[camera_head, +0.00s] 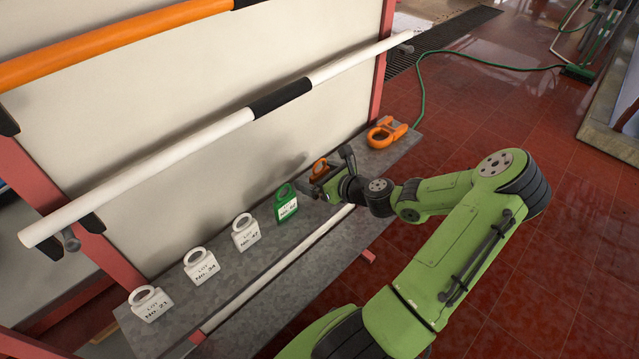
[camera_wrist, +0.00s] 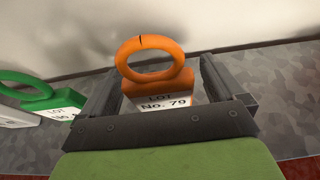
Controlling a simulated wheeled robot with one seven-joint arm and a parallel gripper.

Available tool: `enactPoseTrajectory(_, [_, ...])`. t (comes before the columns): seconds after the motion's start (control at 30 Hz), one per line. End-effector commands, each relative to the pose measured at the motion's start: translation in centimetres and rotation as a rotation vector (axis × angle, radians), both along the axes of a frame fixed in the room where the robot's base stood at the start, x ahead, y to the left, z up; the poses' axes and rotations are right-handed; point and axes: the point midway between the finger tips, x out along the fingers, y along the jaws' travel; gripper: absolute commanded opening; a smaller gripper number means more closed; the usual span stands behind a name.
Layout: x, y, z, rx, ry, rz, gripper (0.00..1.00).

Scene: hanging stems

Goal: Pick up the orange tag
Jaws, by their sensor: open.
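The orange tag (camera_wrist: 160,82) has a ring on top and a white label reading "LOT No. 79". In the wrist view it stands between the two fingers of my gripper (camera_wrist: 163,68), which are spread on either side with a gap showing. In the head view my gripper (camera_head: 331,172) is over the grey shelf, and only the tag's orange ring (camera_head: 319,167) shows past it. The tag's lower part is hidden there by my gripper.
A green tag (camera_head: 286,205) stands just left of my gripper on the shelf (camera_head: 225,275). White tags (camera_head: 246,233) stand further left. Another orange ringed object (camera_head: 385,132) lies to the right. A white rail (camera_head: 190,145) runs above and behind, along a pale panel.

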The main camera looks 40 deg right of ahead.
Motion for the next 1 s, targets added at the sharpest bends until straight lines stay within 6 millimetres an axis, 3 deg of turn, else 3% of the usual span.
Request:
enactPoseTrajectory(0.1, [1.0, 0.0, -0.5, 0.001, 0.000, 0.000, 0.96])
enactPoseTrajectory(0.3, [0.9, 0.0, -0.3, 0.000, 0.000, -0.001, 0.93])
enactPoseTrajectory(0.7, [0.9, 0.0, -0.3, 0.000, 0.001, -0.001, 0.31])
enactPoseTrajectory(0.9, [0.9, 0.0, -0.2, -0.001, 0.000, -0.001, 0.30])
enactPoseTrajectory(1.0, [0.9, 0.0, 0.9, -0.004, 0.001, 0.000, 0.30])
